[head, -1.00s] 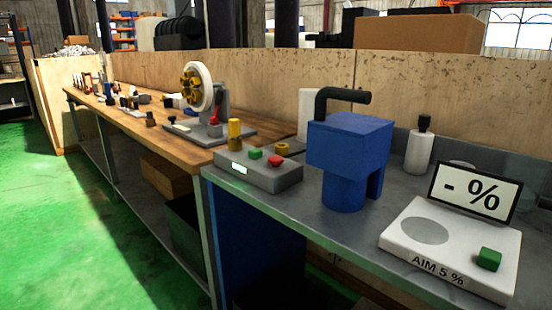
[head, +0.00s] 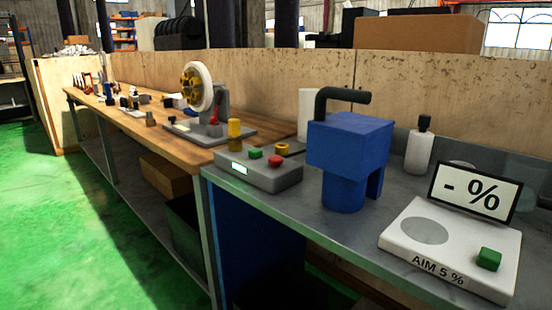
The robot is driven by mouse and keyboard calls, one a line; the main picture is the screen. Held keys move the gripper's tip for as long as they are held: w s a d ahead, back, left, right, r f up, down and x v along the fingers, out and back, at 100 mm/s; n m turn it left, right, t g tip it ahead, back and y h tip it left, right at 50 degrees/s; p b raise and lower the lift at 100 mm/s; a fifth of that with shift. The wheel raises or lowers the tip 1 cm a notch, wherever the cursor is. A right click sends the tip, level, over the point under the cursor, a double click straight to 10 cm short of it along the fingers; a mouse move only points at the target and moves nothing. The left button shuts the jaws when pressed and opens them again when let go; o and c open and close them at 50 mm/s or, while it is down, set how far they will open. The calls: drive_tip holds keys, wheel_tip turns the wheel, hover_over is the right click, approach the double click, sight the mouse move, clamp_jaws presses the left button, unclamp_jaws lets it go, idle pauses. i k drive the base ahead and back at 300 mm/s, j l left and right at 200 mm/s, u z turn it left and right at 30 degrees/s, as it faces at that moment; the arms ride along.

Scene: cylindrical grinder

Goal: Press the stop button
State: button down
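A grey control box (head: 258,174) stands on the metal bench, near its left end. On its top are a red button (head: 275,160) and, to the left of it, a green button (head: 255,153). I cannot read any label on them; the red one looks like a stop button. A small pale display (head: 239,169) is on the box's front. A yellow cylinder (head: 234,133) stands upright at the box's back left. My gripper is not in the head view.
A blue machine (head: 348,150) with a black bent handle stands right of the box. Further right is a white plate (head: 455,252) marked "AIM 5 %" with a green button (head: 489,259). A wooden bench (head: 165,132) with a wheel device (head: 199,88) continues left. Green floor (head: 70,230) is clear.

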sight(275, 161)
drive_tip(key=i+j, duration=0.15)
drive_tip(key=j, duration=0.2)
drive_tip(key=i+j, duration=0.15)
drive_tip(key=j, duration=0.25)
drive_tip(key=i+j, duration=0.15)
drive_tip(key=j, duration=0.2)
drive_tip(key=i+j, duration=0.15)
drive_tip(key=j, duration=0.2)
drive_tip(key=i+j, duration=0.15)
drive_tip(key=j, duration=0.25)
